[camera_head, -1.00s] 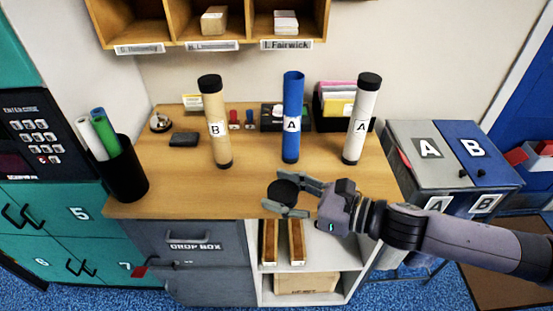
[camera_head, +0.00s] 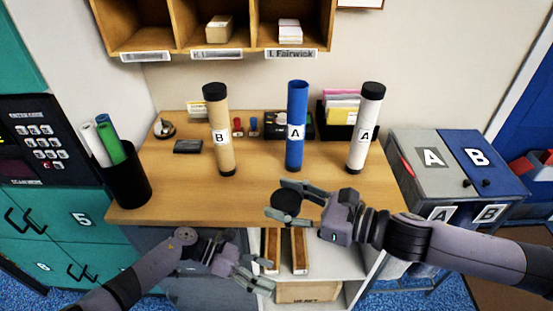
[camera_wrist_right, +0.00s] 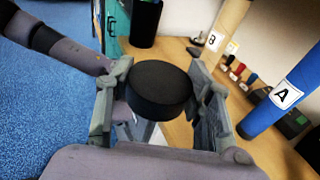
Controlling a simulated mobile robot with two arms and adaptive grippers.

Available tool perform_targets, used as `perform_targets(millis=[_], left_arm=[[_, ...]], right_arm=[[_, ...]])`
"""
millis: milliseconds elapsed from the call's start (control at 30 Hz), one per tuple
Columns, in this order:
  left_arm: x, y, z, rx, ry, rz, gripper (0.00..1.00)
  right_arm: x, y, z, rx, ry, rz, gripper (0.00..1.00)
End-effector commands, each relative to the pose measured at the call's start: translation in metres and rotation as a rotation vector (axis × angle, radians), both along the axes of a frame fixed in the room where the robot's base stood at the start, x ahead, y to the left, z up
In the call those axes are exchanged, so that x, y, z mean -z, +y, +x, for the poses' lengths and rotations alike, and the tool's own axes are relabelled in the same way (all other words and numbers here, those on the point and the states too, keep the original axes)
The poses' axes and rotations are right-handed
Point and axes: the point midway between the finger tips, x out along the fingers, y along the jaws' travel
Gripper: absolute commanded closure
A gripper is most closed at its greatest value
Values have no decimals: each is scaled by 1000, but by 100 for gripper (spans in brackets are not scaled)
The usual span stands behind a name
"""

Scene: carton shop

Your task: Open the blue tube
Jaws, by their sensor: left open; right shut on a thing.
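The blue tube (camera_head: 297,113) with label A stands upright on the wooden desk, and its top is open with no cap on it. It also shows in the right wrist view (camera_wrist_right: 292,98). My right gripper (camera_head: 281,205) is shut on a black cap (camera_head: 288,203), which it holds in front of the blue tube near the desk's front edge. The cap sits between the fingers in the right wrist view (camera_wrist_right: 158,90). My left gripper (camera_head: 258,271) is open and empty, low in front of the desk.
A tan tube B (camera_head: 219,135) and a white tube A (camera_head: 364,135), both black-capped, stand either side of the blue tube. A black bin (camera_head: 125,178) holds rolled tubes at left. Grey and blue A/B boxes (camera_head: 420,160) stand at right. The desk (camera_head: 180,195) is clear at front left.

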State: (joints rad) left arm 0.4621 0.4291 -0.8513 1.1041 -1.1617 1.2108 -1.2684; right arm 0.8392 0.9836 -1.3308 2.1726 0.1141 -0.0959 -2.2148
Motion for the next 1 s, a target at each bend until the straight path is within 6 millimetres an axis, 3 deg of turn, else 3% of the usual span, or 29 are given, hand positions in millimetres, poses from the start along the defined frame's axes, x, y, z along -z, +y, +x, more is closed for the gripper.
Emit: perform_targets(millis=[33,167,267,400,533,1000], left_arm=[[-33,-3,1,104,-85,-32,27],[-110,-7,-11,351,-262,-123,27],[-166,-1,-31,568,-406,-183,27],[-237,22,-68,938,-632,-238,27],[-272,26,-74,1198,-863,-198,27],[-367,-19,-18,1822,-1637,195,27]], right_arm=[[0,0,0,0,0,0,86],[0,0,0,0,0,0,86],[0,0,0,0,0,0,86],[0,0,0,0,0,0,86],[0,0,0,0,0,0,86],[0,0,0,0,0,0,86]])
